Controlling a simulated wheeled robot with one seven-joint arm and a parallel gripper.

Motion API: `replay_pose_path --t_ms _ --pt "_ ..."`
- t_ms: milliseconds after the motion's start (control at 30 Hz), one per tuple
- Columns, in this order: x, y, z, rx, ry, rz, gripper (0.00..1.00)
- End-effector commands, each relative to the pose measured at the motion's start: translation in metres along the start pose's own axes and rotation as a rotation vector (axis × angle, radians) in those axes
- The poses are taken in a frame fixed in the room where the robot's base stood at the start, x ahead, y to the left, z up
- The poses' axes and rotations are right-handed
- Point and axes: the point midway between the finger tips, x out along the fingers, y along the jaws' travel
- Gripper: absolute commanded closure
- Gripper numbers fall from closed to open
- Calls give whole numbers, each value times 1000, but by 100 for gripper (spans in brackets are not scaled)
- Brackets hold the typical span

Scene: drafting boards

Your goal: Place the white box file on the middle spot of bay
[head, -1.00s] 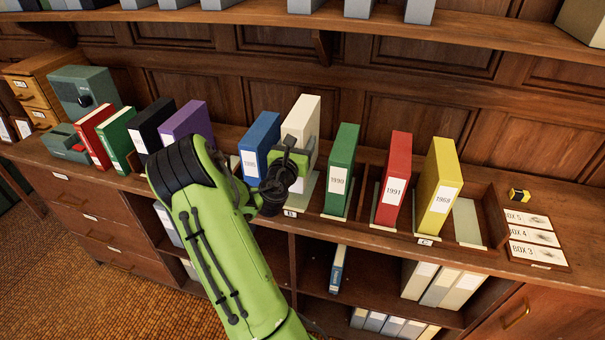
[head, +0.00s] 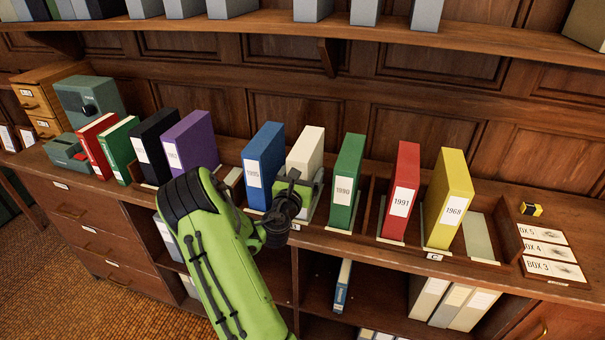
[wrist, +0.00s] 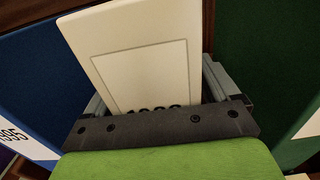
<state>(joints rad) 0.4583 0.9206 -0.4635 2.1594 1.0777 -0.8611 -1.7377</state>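The white box file (head: 306,150) stands upright between the blue box file (head: 263,165) on its left and the green 1990 box file (head: 345,183) on its right, at the middle spot of the bay. Its lower part is hidden by my gripper (head: 303,185), so I cannot tell whether its bottom touches the spot. In the wrist view, the white file (wrist: 140,60) sits between my gripper's two grey fingers (wrist: 155,95), which are shut on it. Its label is partly hidden by the gripper's dark palm.
Red 1991 (head: 400,190) and yellow 1968 (head: 448,200) files stand in the bay to the right, beside an empty pale spot (head: 480,238). A purple file (head: 190,142) stands left. An upper shelf (head: 290,35) overhangs behind. Box cards (head: 545,250) lie at far right.

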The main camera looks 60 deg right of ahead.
Motion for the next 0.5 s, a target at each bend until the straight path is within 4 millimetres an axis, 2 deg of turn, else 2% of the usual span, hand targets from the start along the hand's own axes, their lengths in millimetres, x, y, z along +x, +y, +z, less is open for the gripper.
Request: replay_pose_path --t_ms 167,267,367,500 --pt "-1 0 1 0 0 0 12" --pt "-12 1 -2 1 0 2 12" --pt "-34 1 -6 0 1 3 12" --pt "-75 2 -8 1 2 6 12"
